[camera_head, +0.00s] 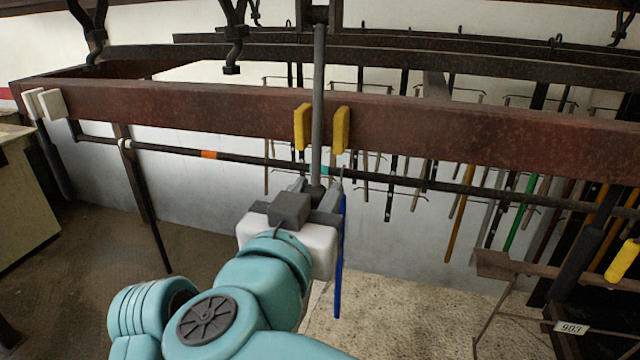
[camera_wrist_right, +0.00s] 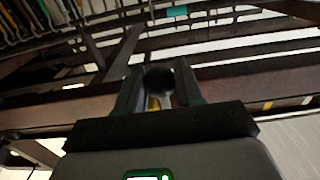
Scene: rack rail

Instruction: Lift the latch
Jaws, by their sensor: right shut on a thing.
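The latch appears to be a long grey bar (camera_head: 319,100). It hangs nearly upright from a dark bracket at the top of the head view, in front of the rusty beam and between two yellow pads. My right gripper (camera_head: 316,192) is shut on the bar's lower end, just below the dark rail. In the right wrist view, the fingers of my right gripper (camera_wrist_right: 158,88) stand on either side of the bar's dark rounded end (camera_wrist_right: 158,78). The gripped part is mostly hidden by the gripper. My left gripper is not in view.
The rusty beam (camera_head: 220,112) runs across, with yellow pads (camera_head: 302,127) and (camera_head: 341,130) close beside the bar. A thin dark rail (camera_head: 430,184) passes below it. A blue strip (camera_head: 340,260) hangs right of my gripper. A cabinet (camera_head: 25,205) stands left.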

